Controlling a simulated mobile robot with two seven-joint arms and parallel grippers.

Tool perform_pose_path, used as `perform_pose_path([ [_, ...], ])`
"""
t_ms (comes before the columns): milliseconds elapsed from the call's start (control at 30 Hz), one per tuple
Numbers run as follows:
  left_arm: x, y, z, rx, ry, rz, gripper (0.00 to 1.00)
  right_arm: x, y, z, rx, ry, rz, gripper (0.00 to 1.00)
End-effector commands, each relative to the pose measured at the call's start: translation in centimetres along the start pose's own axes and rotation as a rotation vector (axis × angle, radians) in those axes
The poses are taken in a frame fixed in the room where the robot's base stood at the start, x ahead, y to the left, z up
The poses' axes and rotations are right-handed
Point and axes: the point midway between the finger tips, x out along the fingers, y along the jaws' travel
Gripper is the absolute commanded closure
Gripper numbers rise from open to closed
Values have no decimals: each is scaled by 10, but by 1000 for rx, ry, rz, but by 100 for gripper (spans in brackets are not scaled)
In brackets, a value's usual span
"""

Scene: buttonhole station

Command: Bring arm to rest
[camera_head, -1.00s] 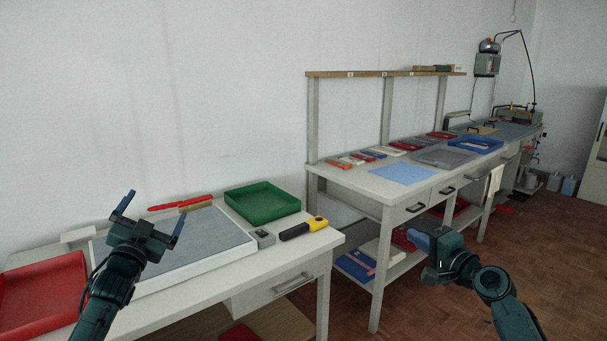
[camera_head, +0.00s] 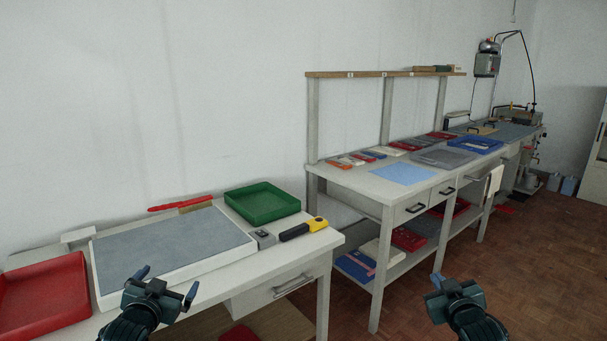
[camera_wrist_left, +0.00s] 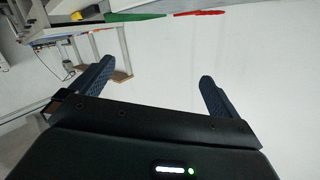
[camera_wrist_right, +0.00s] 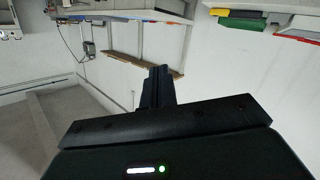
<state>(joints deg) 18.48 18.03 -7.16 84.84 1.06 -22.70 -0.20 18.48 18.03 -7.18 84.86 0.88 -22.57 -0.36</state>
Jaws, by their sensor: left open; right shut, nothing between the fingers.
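My left gripper (camera_head: 167,284) is low in the head view, in front of the near table's front edge. It is open and empty; its two fingers stand well apart in the left wrist view (camera_wrist_left: 157,88). My right gripper (camera_head: 438,278) is low at the right of the head view, over the wooden floor and apart from the tables. Its fingers are shut together with nothing between them, as the right wrist view (camera_wrist_right: 158,88) shows. Neither gripper touches anything.
The near table (camera_head: 205,312) holds a red tray (camera_head: 45,295), a grey mat (camera_head: 170,245), a green tray (camera_head: 262,203) and a yellow-black tool (camera_head: 304,229). A longer bench (camera_head: 365,185) stands behind to the right. The floor (camera_head: 540,270) at the right is clear.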

Motion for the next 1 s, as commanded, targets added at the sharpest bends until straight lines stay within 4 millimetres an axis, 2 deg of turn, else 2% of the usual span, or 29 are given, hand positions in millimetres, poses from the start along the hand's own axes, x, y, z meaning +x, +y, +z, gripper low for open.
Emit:
perform_pose_path([
  [33, -14, 21, 22, -5, -26, 32, 0, -14, -21, 22, 6, -26, -32, 100],
  [167, -59, 73, 71, -24, -88, 115, 0, -59, -73, 70, 27, -89, -115, 100],
  [267, -108, 116, 108, -54, -146, 185, 0, -109, -116, 107, 58, -147, -186, 100],
  [300, -131, 132, 121, -70, -171, 214, 0, -131, -133, 120, 74, -172, -215, 100],
  [400, -188, 167, 146, -114, -231, 275, 0, -188, -168, 146, 119, -233, -276, 100],
  [500, -239, 192, 161, -160, -285, 321, 0, -239, -193, 160, 165, -286, -323, 100],
  [600, -277, 208, 167, -198, -327, 350, 0, -278, -208, 166, 203, -328, -351, 100],
  [700, -301, 216, 170, -222, -353, 366, 0, -301, -217, 168, 228, -355, -368, 100],
  [767, -308, 219, 170, -231, -361, 371, 0, -309, -219, 168, 237, -363, -373, 100],
  [1000, -312, 220, 170, -234, -365, 373, 0, -312, -220, 169, 240, -367, -375, 100],
])
